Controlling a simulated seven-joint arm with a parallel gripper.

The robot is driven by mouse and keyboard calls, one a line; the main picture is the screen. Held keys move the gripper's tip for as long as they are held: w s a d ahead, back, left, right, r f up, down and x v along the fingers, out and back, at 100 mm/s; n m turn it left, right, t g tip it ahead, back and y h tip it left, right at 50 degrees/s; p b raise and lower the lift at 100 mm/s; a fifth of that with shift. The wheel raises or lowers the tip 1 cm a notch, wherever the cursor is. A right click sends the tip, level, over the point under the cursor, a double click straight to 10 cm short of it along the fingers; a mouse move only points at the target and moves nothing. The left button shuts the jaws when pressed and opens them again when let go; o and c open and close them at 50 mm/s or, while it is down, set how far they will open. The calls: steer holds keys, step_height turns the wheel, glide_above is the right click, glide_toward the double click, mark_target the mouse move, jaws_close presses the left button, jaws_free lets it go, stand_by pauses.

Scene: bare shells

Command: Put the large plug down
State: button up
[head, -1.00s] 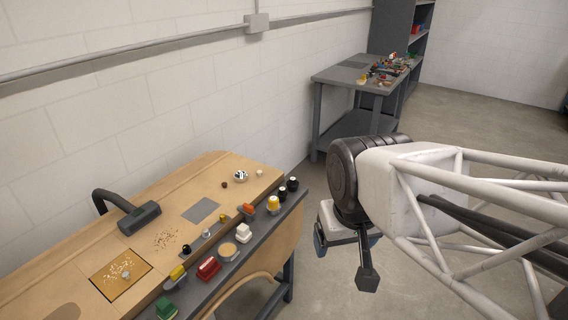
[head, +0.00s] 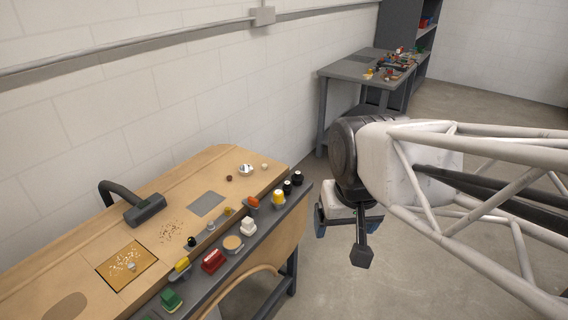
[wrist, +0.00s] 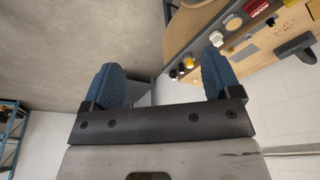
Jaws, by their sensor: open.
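My gripper (head: 347,228) hangs over the floor to the right of the wooden workbench (head: 100,262), clear of it. In the wrist view its two blue ridged fingers (wrist: 162,84) are wide apart with nothing between them. I cannot tell which piece is the large plug. Along the bench's dark front ledge (head: 206,285) stand a yellow-topped piece (head: 278,197), two black round pieces (head: 287,188), a white block (head: 248,226), a tan disc (head: 233,243), a red block (head: 213,261) and a green block (head: 171,299).
On the bench top are a dark lamp-like fixture (head: 146,210), a grey square (head: 207,204), a shiny ball (head: 245,169), a brown ball (head: 229,178) and an orange tray (head: 110,273) with pale bits. A grey table (head: 345,70) with small parts stands behind. The floor is open.

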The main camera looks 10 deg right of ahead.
steer(key=w+r+m, duration=0.1)
steer(key=w+m, duration=0.3)
steer(key=w, duration=1.1)
steer(key=m+g+y, duration=0.2)
steer(key=m+g, duration=0.1)
steer(key=m, duration=1)
glide_above(298, 172)
steer(key=f, duration=2.2)
steer(key=shift+s+d+f, duration=0.2)
steer(key=shift+s+d, duration=0.15)
steer(key=shift+d, duration=0.05)
steer(key=shift+w+f, duration=0.3)
steer(key=shift+f, duration=0.05)
steer(key=shift+a+f, duration=0.1)
steer(key=shift+f, duration=1.2)
